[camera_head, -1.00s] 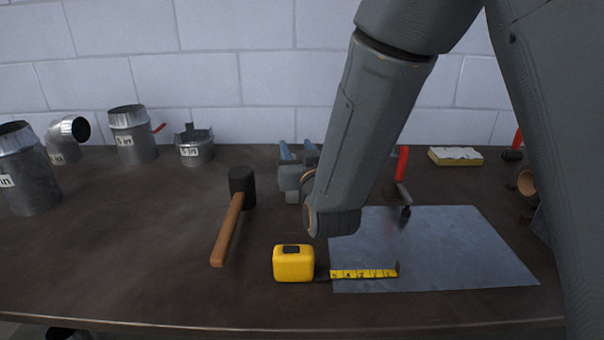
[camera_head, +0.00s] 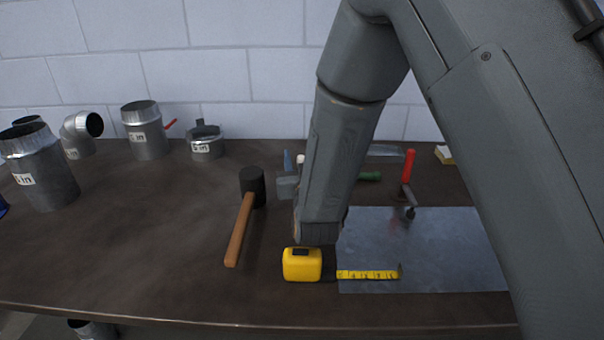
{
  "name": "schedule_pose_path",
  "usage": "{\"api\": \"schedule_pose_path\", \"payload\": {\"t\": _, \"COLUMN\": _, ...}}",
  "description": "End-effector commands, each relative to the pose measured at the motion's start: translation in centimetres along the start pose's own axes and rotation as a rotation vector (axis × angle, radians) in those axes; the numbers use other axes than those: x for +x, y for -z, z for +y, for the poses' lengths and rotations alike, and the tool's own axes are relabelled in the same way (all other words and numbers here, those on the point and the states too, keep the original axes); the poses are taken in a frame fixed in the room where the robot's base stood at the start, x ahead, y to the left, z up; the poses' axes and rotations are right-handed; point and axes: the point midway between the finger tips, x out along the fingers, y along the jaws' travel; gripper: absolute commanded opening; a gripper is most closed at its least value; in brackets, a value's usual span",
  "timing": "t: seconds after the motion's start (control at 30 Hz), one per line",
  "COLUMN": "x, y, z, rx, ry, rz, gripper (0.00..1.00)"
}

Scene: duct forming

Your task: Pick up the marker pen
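No marker pen can be made out for certain. A small pale upright thing (camera_head: 300,161) shows beside my arm, close to the gripper's blue finger; I cannot tell whether it is the pen. My gripper (camera_head: 289,163) is mostly hidden behind my forearm, above the far middle of the table. One blue finger and part of its grey body show, so its opening and anything in it cannot be judged.
A black-headed mallet (camera_head: 245,215) lies left of my arm. A yellow tape measure (camera_head: 302,265) extends over a metal sheet (camera_head: 430,250). A red-handled tool (camera_head: 408,170) and a green handle (camera_head: 370,176) are behind. Duct pieces (camera_head: 145,130) stand left.

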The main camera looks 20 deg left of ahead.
Motion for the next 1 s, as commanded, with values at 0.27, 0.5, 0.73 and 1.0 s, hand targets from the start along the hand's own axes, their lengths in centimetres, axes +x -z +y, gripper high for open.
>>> {"api": "schedule_pose_path", "payload": {"t": 0.27, "x": 1.52, "y": 0.00, "z": 0.11, "rx": 0.000, "ry": -0.001, "rz": 0.000, "gripper": 0.38}}
{"api": "schedule_pose_path", "payload": {"t": 0.5, "x": 1.49, "y": 0.01, "z": 0.09, "rx": 0.000, "ry": -0.001, "rz": 0.000, "gripper": 0.18}}
{"api": "schedule_pose_path", "payload": {"t": 0.73, "x": 1.49, "y": 0.02, "z": 0.09, "rx": 0.000, "ry": -0.001, "rz": 0.000, "gripper": 0.00}}
{"api": "schedule_pose_path", "payload": {"t": 1.0, "x": 1.51, "y": 0.38, "z": 0.09, "rx": 0.000, "ry": -0.001, "rz": 0.001, "gripper": 0.00}}
